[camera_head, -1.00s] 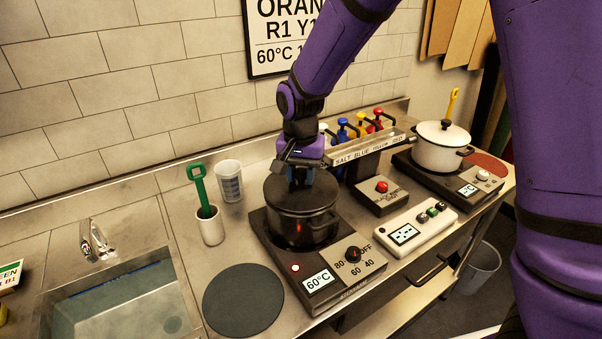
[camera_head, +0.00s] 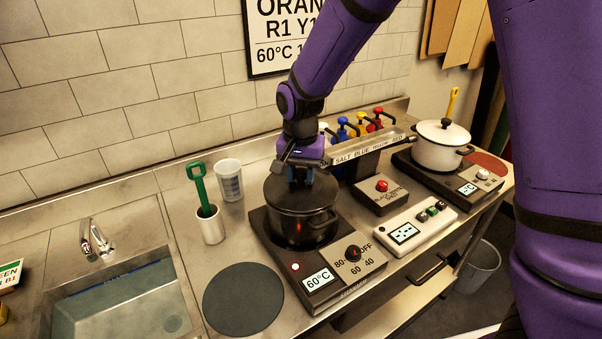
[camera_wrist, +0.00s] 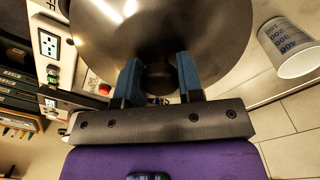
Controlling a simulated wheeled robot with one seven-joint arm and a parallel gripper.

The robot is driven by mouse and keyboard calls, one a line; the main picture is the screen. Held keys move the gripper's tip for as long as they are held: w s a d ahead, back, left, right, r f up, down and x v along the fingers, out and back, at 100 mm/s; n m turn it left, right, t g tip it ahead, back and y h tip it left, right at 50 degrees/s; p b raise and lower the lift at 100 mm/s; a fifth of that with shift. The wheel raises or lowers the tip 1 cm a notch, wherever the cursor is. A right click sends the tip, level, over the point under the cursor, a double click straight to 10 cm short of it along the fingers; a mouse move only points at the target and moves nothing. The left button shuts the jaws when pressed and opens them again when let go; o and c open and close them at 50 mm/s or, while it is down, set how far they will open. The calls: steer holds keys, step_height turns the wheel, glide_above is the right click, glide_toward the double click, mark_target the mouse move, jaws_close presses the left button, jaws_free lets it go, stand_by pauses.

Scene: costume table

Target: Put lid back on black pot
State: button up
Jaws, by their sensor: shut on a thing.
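The black pot (camera_head: 300,228) stands on the left hot plate, whose display reads 60°C. Its dark lid (camera_head: 284,192) lies over the pot's top and looks about level. From these views I cannot tell whether the lid is fully seated on the rim. My gripper (camera_head: 299,176) is above the lid, pointing down, with its blue fingers shut on the lid's knob. In the wrist view the knob (camera_wrist: 158,78) sits between the two fingers, and the lid (camera_wrist: 150,35) fills the upper middle. The pot body is hidden behind the lid there.
A white cup with a green-handled tool (camera_head: 211,226) and a measuring beaker (camera_head: 229,181) stand left of the pot. A round dark mat (camera_head: 243,300) lies bare in front. The sink (camera_head: 125,300) is at left. Pump bottles, a control box (camera_head: 408,234) and a white pot (camera_head: 440,150) are right.

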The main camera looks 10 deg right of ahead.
stand_by(0.3)
steer(key=o, duration=1.6)
steer(key=shift+r, duration=3.5)
jaws_close()
steer(key=shift+f, duration=2.55)
